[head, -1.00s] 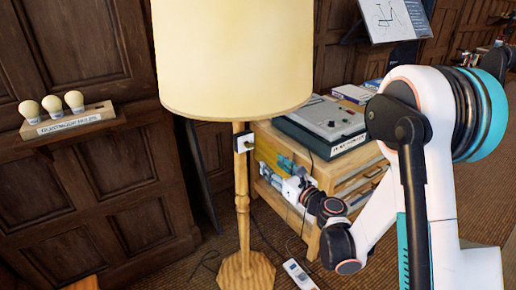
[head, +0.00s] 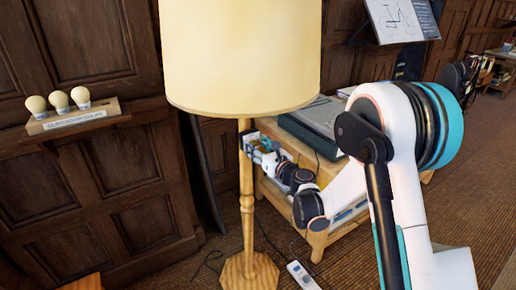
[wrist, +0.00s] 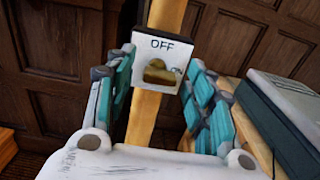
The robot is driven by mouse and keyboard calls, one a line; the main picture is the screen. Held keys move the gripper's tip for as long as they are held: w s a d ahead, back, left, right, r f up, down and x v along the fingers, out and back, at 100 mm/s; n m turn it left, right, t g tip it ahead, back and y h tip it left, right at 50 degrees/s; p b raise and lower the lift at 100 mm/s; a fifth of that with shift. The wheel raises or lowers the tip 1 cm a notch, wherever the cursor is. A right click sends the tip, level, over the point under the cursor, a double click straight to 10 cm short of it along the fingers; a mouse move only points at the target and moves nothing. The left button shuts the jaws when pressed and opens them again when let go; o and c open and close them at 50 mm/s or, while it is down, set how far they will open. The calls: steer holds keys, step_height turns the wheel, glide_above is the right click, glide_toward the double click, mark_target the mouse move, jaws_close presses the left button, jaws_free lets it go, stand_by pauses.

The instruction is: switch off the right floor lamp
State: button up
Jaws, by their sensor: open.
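The floor lamp has a cream shade (head: 240,60) on a turned wooden post (head: 247,205). In the wrist view, a pale switch box (wrist: 181,47) is mounted on the post (wrist: 167,14). It has "OFF" printed above a brass lever (wrist: 160,72); I cannot tell which way the lever is set. My gripper (wrist: 163,62) is open, with one teal finger on each side of the switch box and nothing between the fingers but the box area. In the head view, my gripper (head: 258,145) is at the post and largely hides the switch.
A wooden cabinet (head: 318,233) with a grey case (head: 312,122) on top stands close to the right of the post. A wall shelf (head: 75,117) holds three bulbs. A power strip (head: 302,275) and cables lie on the floor near the lamp base (head: 249,272).

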jaws_close()
steer(key=shift+w+n, duration=0.1)
steer(key=shift+n, duration=0.2)
steer(key=n+b, duration=0.1)
steer(key=n, duration=0.2)
steer(key=shift+n, duration=0.3)
steer(key=n, duration=0.4)
steer(key=shift+w+r+n+b, duration=0.1)
steer(key=shift+r+n+b, duration=0.05)
steer(key=shift+n+b, duration=0.2)
steer(key=n, duration=0.4)
steer(key=shift+b, duration=0.3)
steer(key=shift+a+n, duration=0.1)
steer(key=shift+n, duration=2.35)
steer(key=shift+b, duration=0.3)
